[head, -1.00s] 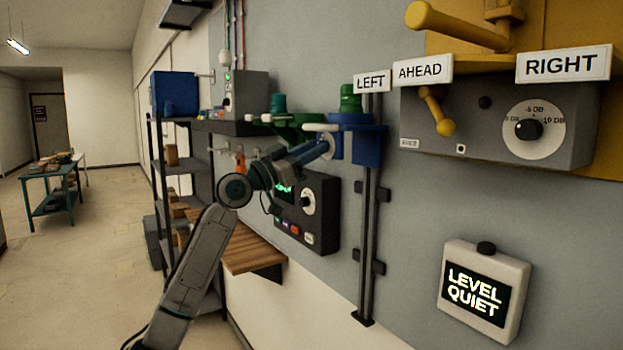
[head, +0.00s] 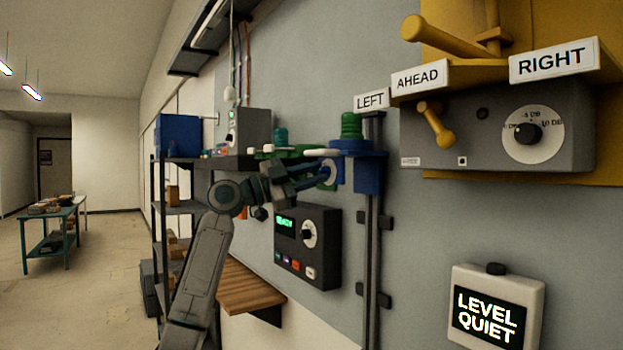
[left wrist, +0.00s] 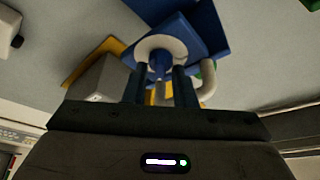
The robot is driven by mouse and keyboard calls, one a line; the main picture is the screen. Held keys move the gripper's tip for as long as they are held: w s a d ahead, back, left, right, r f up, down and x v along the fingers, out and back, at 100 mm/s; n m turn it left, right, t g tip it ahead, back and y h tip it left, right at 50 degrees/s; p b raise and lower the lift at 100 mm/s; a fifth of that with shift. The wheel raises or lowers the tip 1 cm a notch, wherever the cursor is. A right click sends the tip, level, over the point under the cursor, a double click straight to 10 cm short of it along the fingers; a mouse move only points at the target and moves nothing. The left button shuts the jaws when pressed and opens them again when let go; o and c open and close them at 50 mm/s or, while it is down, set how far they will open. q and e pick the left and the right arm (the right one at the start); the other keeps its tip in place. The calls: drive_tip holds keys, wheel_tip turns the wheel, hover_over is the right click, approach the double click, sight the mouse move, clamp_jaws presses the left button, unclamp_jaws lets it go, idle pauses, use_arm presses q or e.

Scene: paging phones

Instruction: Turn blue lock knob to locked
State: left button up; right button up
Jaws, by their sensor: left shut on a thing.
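The blue lock knob (left wrist: 160,62) sits on a white round plate (left wrist: 172,42) on the blue wall unit, seen close in the left wrist view. In the head view the blue unit (head: 368,172) is at the middle, fixed by a dark vertical rail, with its white plate (head: 328,170) facing left. My left gripper (head: 322,176) reaches it from the left; in the left wrist view its two dark fingers (left wrist: 160,72) lie on either side of the knob and are shut on it. The knob's pointing direction is hard to read. My right gripper is not in view.
A dark panel (head: 307,250) with a dial and buttons hangs below my gripper. A green knob unit (head: 280,136) is behind it. A wooden shelf (head: 240,288) juts out low. A yellow-backed grey box (head: 580,135) and a LEVEL QUIET display (head: 495,312) are at right.

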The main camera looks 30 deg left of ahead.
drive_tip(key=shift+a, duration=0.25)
use_arm(q)
drive_tip(key=o, duration=0.7)
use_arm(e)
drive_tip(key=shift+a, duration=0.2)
